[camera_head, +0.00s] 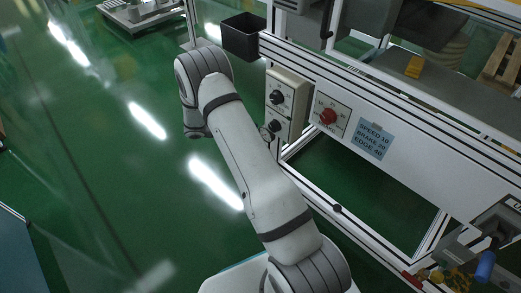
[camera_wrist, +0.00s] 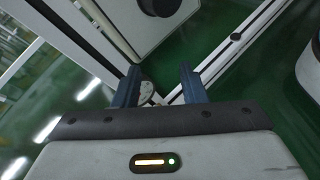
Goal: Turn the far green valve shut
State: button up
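I see no green valve in either view. My gripper (camera_wrist: 160,85) shows in the wrist view with its two blue-grey fingers wide apart. No object is clearly held between them. A small pale disc with dark marks (camera_wrist: 147,93) shows beyond the left finger, and I cannot tell what it is or how near. In the head view my arm bends down at the left of the machine frame, and the fingers are hidden there.
A beige panel (camera_head: 299,84) with black knobs (camera_head: 277,97) is beside my arm. Right of it are a red knob (camera_head: 328,116) and a blue sign (camera_head: 371,139). A black bin (camera_head: 243,37) hangs at the frame corner. Green floor (camera_head: 90,150) at left is open.

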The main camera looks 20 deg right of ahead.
jog(key=w+a+f+n+t+h+p, duration=0.15)
jog(key=f+n+t, duration=0.3)
jog(key=f, duration=0.65)
jog(key=w+f+n+t+h, duration=0.25)
jog(key=f+n+t, duration=0.2)
jog(key=f, duration=0.55)
jog(key=shift+n+g, duration=0.3)
jog(key=shift+g, duration=0.2)
jog(key=x, duration=0.4)
jog(key=b+x, duration=0.1)
jog(key=x, duration=0.2)
jog(key=shift+s+d+f, duration=0.1)
jog(key=shift+d+f, duration=0.05)
jog(key=shift+d, duration=0.25)
grip_shut()
